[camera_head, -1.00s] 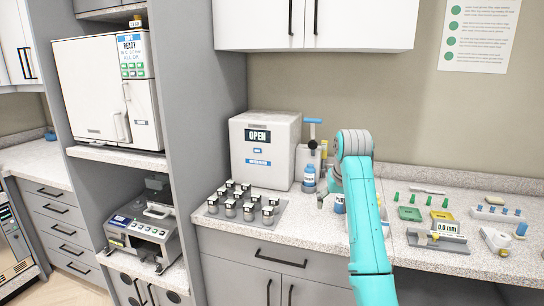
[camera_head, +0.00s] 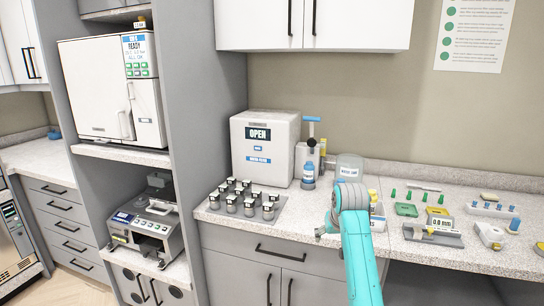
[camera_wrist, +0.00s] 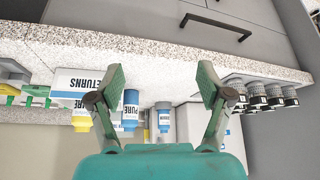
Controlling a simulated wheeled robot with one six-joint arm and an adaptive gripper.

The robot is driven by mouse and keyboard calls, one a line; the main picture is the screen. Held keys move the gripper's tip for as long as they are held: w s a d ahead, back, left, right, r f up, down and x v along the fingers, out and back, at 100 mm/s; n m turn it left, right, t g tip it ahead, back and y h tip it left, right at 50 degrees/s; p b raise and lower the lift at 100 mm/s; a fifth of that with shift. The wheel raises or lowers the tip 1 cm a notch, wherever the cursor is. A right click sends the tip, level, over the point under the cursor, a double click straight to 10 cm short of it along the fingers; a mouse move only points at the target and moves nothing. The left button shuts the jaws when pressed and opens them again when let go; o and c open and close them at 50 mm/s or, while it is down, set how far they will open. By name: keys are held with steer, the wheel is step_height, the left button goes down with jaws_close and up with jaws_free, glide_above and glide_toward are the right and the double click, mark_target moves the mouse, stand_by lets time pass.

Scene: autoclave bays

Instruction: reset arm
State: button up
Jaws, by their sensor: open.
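My gripper (camera_head: 323,231) is at the front edge of the counter, at the end of my teal arm, and looks small in the head view. In the wrist view my gripper (camera_wrist: 161,82) has its two green-tipped fingers spread wide with nothing between them.
Several black-lidded jars (camera_head: 249,206) stand on a mat left of my gripper. A white box marked OPEN (camera_head: 265,150), a blue-labelled bottle (camera_head: 309,176) and a clear container (camera_head: 349,168) stand behind. Cabinet doors (camera_head: 262,276) lie below.

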steer(key=s+f+t, duration=0.1)
steer(key=s+f, duration=0.4)
steer(key=f, duration=0.6)
steer(key=s+f+t, duration=0.1)
steer(key=s+f, duration=0.5)
steer(key=f, duration=0.5)
steer(key=s+f+t, duration=0.1)
steer(key=s+f, duration=0.4)
steer(key=s, duration=0.4)
steer(key=s+f+t, duration=0.1)
steer(key=s+f, duration=0.3)
steer(key=s, duration=0.5)
steer(key=s+r+t, duration=0.3)
steer(key=s, duration=1.9)
steer(key=s+r+t, duration=0.2)
steer(key=s+r, duration=1.3)
steer(key=s, duration=0.1)
steer(key=shift+r, duration=0.35)
steer(key=shift+d, duration=0.1)
